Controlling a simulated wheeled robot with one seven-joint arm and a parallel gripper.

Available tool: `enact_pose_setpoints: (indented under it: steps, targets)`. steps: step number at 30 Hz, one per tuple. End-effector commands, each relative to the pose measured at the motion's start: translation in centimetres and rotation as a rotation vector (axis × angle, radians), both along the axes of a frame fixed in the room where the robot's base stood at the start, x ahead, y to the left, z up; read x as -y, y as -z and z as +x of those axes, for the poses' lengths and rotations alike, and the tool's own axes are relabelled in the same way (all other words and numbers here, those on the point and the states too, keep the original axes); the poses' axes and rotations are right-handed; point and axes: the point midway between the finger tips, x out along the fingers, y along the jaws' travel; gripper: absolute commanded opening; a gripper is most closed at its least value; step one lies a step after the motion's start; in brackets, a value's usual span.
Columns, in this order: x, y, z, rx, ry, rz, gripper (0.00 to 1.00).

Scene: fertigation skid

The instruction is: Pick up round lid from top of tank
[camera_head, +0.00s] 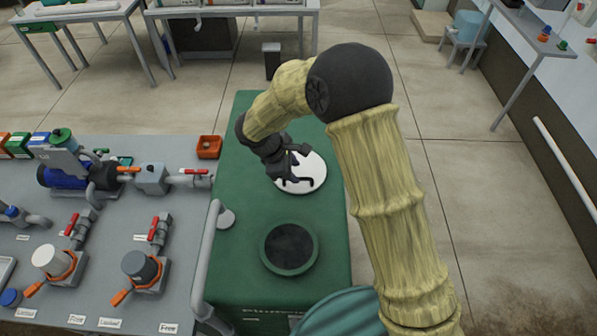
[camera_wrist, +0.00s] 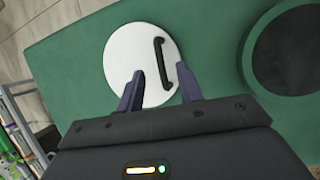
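The round lid (camera_head: 311,176) is a white disc with a dark bar handle, lying flat on the top of the green tank (camera_head: 240,262). In the wrist view the lid (camera_wrist: 124,48) shows whole except where the fingers cover its lower part, and its black handle (camera_wrist: 162,62) stands right of its middle. My gripper (camera_head: 296,182) is over the lid in the head view. I cannot tell the exact height above the lid.
A round dark opening (camera_head: 289,247) with a green rim is in the tank top, nearer me. A grey pipe (camera_head: 206,255) runs along the tank's left side. The grey bench (camera_head: 105,245) at left carries a pump, valves and an orange box (camera_head: 209,147). Floor is clear to the right.

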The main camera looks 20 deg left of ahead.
Motion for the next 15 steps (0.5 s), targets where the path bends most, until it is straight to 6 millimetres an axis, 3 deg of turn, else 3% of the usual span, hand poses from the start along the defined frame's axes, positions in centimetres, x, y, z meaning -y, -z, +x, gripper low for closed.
enact_pose_setpoints:
  steps: [15]
  targets:
    - [1.4, 4.9, 1.3, 0.0, 0.001, 0.0, 0.36]
